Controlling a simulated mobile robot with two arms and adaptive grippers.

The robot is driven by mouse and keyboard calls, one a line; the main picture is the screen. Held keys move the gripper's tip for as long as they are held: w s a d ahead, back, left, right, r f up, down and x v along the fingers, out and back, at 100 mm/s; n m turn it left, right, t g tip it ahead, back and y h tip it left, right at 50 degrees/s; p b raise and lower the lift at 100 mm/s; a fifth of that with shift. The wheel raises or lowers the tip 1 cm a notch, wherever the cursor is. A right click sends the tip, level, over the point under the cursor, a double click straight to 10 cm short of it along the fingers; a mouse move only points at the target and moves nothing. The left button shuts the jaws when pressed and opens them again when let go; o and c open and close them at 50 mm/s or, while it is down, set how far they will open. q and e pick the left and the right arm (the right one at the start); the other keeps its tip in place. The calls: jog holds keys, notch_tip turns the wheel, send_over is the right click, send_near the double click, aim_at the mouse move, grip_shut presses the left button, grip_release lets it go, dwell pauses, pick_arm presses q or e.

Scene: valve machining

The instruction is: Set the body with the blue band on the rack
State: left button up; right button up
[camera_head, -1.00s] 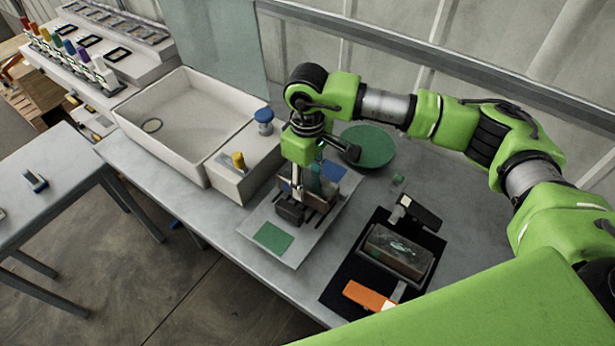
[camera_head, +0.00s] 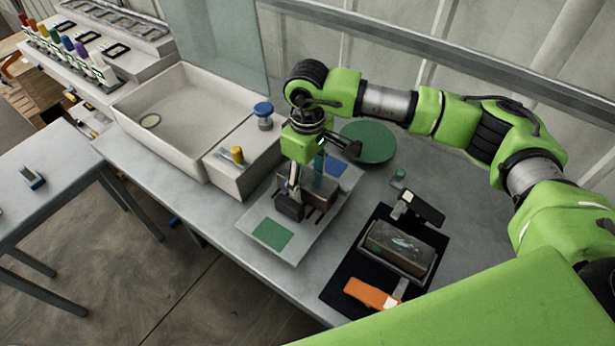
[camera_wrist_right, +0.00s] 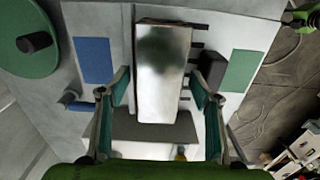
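My right gripper (camera_head: 303,198) is open, above a pale plate (camera_head: 290,250) with a blue pad (camera_head: 337,166) and a green pad (camera_head: 272,233). In the right wrist view its two teal-lined fingers (camera_wrist_right: 160,100) stand apart either side of a shiny metal block (camera_wrist_right: 163,70), with gaps. Dark bars stick out beside the block; whether they are the rack I cannot tell. A blue-topped metal piece (camera_head: 263,115) stands at the basin's right. A small grey and blue piece (camera_head: 32,178) lies on the left table. I cannot make out a blue band on either. My left gripper is out of view.
A white basin (camera_head: 180,110) and a box with a yellow knob (camera_head: 237,155) stand left of the plate. A green disc (camera_head: 370,142) lies behind. A black mat (camera_head: 345,290) holds a dark tray and an orange-handled tool (camera_head: 370,293). Coloured levers (camera_head: 68,45) stand at top left.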

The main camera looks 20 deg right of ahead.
aim_at(307, 178)
jog(key=shift+r+p, duration=0.2)
jog(key=shift+p, duration=0.1)
jog(key=shift+r+p, duration=0.75)
jog(key=shift+p, duration=0.3)
jog(key=shift+w+r+b, duration=0.1)
jog(key=shift+r+b, duration=0.45)
jog(key=shift+b, duration=0.5)
notch_tip(307, 178, up, 10)
jog(key=b, duration=0.3)
jog(key=shift+r, duration=0.15)
